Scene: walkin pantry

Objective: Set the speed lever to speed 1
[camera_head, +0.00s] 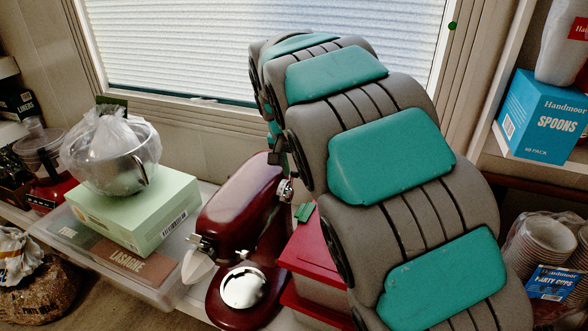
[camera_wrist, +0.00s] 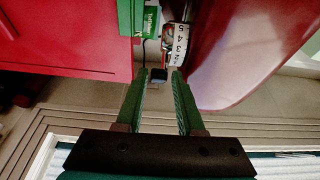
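The red stand mixer (camera_head: 238,210) stands on the counter below the window; its red body also fills the right of the wrist view (camera_wrist: 235,50). A white speed dial band (camera_wrist: 180,42) with black numbers, 5, 4, 3 and 2 among them, runs along its side.
A pale green box (camera_head: 140,215) bears a bagged metal bowl (camera_head: 118,165) at left. Cups (camera_head: 540,245) and a spoons box (camera_head: 541,118) are at right.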

